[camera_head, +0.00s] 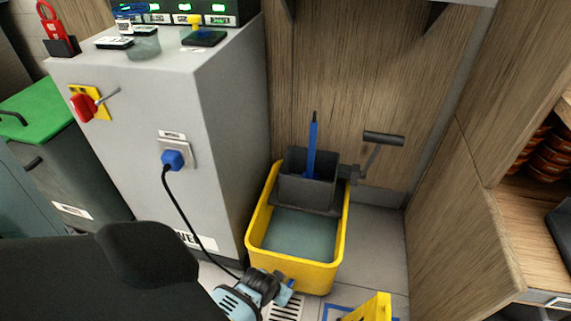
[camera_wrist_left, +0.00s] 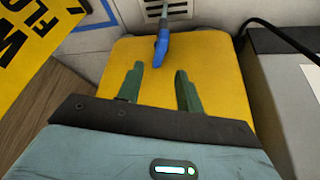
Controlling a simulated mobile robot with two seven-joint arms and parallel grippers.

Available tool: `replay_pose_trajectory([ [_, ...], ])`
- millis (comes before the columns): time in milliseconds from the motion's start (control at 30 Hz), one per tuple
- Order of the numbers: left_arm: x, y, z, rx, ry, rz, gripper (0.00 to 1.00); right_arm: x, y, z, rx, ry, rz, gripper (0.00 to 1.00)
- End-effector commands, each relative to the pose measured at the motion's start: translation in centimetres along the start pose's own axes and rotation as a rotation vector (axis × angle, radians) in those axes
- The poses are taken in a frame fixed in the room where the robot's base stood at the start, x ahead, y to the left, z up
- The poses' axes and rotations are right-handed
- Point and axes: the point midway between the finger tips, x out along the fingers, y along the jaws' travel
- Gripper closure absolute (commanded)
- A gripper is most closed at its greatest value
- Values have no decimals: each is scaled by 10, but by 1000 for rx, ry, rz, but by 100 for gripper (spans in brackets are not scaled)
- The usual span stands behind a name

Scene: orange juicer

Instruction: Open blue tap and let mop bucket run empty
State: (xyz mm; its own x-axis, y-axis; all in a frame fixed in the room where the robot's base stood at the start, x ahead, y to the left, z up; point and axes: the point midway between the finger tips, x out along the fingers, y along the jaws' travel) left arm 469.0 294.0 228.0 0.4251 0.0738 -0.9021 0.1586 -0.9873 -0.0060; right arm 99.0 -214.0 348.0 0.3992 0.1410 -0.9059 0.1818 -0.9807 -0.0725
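The yellow mop bucket (camera_head: 340,245) stands on the tiled floor against the wooden wall, with grey-green water (camera_head: 298,234) in it. Its blue tap (camera_head: 291,284) is low on the front wall, above a floor grate (camera_head: 285,306). My left gripper (camera_head: 280,284) is at the tap. In the left wrist view its two green fingers (camera_wrist_left: 159,72) are apart and point at the bucket's yellow wall (camera_wrist_left: 215,75). The blue tap (camera_wrist_left: 160,48) shows at the fingertips, in line with the gap; I cannot tell whether they touch it. My right gripper is out of view.
A dark wringer (camera_head: 305,190) with a side lever (camera_head: 384,138) and a blue handle (camera_head: 312,145) sits in the bucket's back. A grey cabinet (camera_head: 225,120) stands left with a hanging black cable (camera_head: 182,210). A yellow floor sign (camera_head: 378,308) stands right of the grate.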

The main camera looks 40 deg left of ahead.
Motion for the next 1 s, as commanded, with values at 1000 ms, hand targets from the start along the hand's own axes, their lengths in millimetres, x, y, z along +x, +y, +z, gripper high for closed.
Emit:
replay_pose_trajectory([
  [1000,66,-2,0,-11,-55,0,64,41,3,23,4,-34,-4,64],
])
